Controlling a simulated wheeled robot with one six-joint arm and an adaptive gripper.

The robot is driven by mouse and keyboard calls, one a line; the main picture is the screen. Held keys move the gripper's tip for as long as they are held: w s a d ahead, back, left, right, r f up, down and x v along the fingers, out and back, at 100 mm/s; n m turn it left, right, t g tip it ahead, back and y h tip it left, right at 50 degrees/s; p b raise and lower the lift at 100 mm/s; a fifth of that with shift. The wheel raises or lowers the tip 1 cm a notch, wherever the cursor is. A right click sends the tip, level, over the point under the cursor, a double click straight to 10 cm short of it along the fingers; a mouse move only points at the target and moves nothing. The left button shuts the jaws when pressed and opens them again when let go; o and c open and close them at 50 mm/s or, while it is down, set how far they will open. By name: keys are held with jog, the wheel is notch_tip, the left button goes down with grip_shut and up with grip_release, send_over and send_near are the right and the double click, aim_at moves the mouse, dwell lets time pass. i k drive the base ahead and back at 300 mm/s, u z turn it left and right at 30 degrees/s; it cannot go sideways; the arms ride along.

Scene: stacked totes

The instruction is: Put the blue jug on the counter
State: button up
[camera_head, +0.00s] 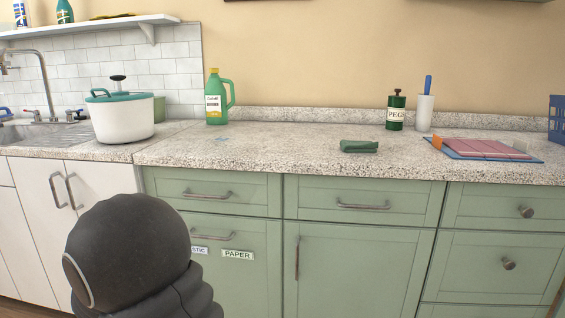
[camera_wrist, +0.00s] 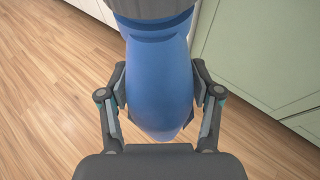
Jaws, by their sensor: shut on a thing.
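The blue jug (camera_wrist: 160,85) is between the fingers of my gripper (camera_wrist: 162,105) in the wrist view. My gripper is shut on its sides and holds it over the wooden floor, beside the cabinet fronts. The jug's far end is cut off at the top of the wrist view. The jug and my gripper do not show in the head view. The speckled counter (camera_head: 275,150) runs across the head view, with bare room in its middle.
On the counter stand a green bottle (camera_head: 214,98), a white pot (camera_head: 122,118), a green canister (camera_head: 396,112), a white holder (camera_head: 424,113), a folded green cloth (camera_head: 359,146) and a pink-and-blue board (camera_head: 485,149). Green cabinets (camera_head: 358,255) are below. A shelf (camera_head: 90,26) hangs upper left.

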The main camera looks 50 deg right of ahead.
aim_at(292, 140)
jog(key=u, duration=2.4)
jog(key=k, duration=1.35)
jog(key=z, duration=1.75)
